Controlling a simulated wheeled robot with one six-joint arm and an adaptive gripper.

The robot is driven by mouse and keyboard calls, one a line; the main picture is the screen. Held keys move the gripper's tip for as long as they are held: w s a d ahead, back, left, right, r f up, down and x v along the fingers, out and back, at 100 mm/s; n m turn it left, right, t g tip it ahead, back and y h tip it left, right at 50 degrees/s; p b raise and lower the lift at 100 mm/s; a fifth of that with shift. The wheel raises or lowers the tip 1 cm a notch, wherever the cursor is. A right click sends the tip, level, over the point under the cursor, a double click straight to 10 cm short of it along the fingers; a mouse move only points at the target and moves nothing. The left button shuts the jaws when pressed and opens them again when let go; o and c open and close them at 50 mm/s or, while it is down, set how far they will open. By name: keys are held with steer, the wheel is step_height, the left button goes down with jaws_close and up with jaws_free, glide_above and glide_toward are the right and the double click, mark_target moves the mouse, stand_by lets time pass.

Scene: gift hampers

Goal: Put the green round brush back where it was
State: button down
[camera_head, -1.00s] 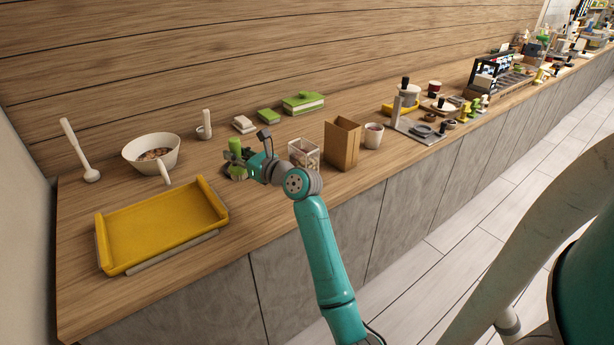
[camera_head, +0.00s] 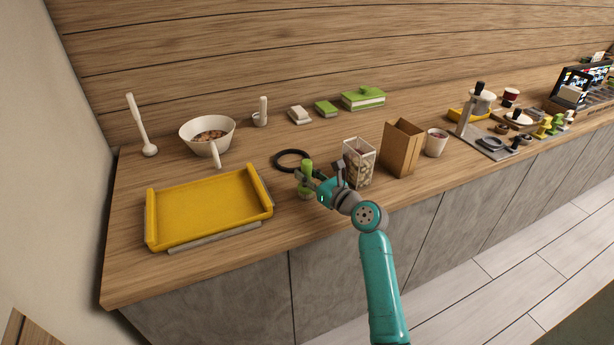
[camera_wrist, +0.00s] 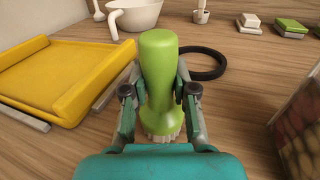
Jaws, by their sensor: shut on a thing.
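The green round brush (camera_wrist: 158,75) is upright in the wrist view, its pale bristles pointing down. It also shows in the head view (camera_head: 306,178), near the front of the counter. My gripper (camera_head: 309,180) is shut on the brush's body, with one finger on each side in the wrist view (camera_wrist: 160,95). A black ring (camera_head: 291,160) lies flat on the counter just behind the brush; it also shows in the wrist view (camera_wrist: 209,64). I cannot tell whether the bristles touch the counter.
A yellow tray (camera_head: 207,212) is to the left, and a clear box (camera_head: 359,163) and a brown paper bag (camera_head: 402,148) are to the right. A white bowl (camera_head: 190,137) stands behind the tray. Bare counter lies behind the ring.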

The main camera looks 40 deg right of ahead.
steer(key=shift+f, duration=0.25)
steer(key=shift+f, duration=0.1)
steer(key=c, duration=0.9)
jaws_free()
steer(key=s, duration=1.2)
steer(key=shift+d, duration=0.15)
